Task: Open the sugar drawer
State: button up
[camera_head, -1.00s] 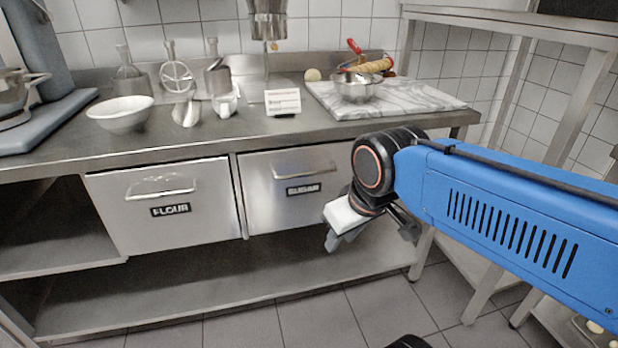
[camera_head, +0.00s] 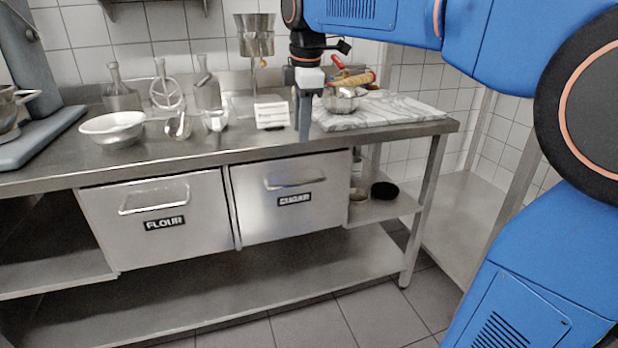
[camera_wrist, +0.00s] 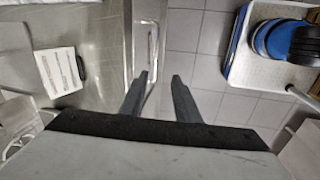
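The sugar drawer (camera_head: 262,222) has a metal front with a dark label (camera_head: 294,199) and a bar handle (camera_head: 295,181). It sits under the counter, right of the flour drawer, and looks closed. My gripper (camera_head: 304,135) points down at the counter's front edge, above the handle and apart from it. In the head view its fingers overlap. In the wrist view my gripper (camera_wrist: 160,77) has two fingers apart with nothing between them. A bright bar like the handle (camera_wrist: 153,42) shows beyond the left fingertip there.
The flour drawer (camera_head: 205,232) is at the left, closed. The floor (camera_head: 345,315) in front of the drawers is clear.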

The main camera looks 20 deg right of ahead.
jog(key=w, duration=0.1)
jog(key=n, duration=0.1)
send_near(298, 183)
jog(key=x, duration=0.7)
jog(key=shift+w+f, duration=0.2)
jog(key=shift+w, duration=0.05)
grip_shut()
